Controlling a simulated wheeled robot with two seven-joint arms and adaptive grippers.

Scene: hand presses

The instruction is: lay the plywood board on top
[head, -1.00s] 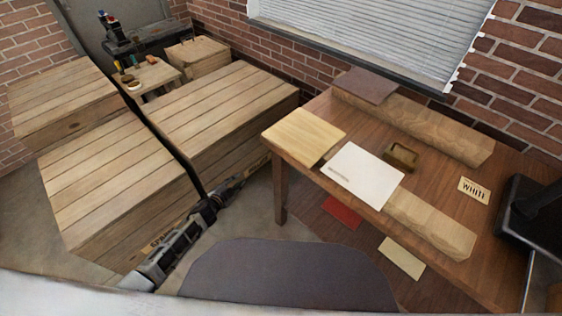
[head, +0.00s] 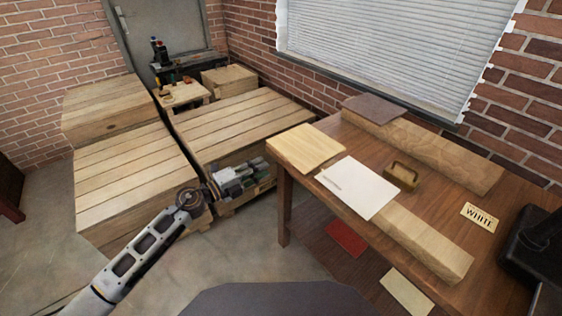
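A pale plywood board (head: 306,147) lies flat on the near left corner of the brown table (head: 472,245). A white sheet (head: 358,187) lies to its right, reaching over the near timber beam (head: 430,243). A brown block with a handle (head: 402,175) stands beyond the sheet. My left gripper (head: 262,170) is to the left of the table and apart from the board, in front of a wooden crate. Its fingers are too small and cluttered to tell whether they are open. My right gripper is not in view.
A far timber beam (head: 450,160) runs along the back, with a dark brown sheet (head: 373,108) on its left end. A WHITE sign (head: 479,216) lies at the right, near a black object (head: 535,245). Large wooden crates (head: 130,175) fill the left. Red (head: 347,238) and cream (head: 405,293) sheets lie below the table.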

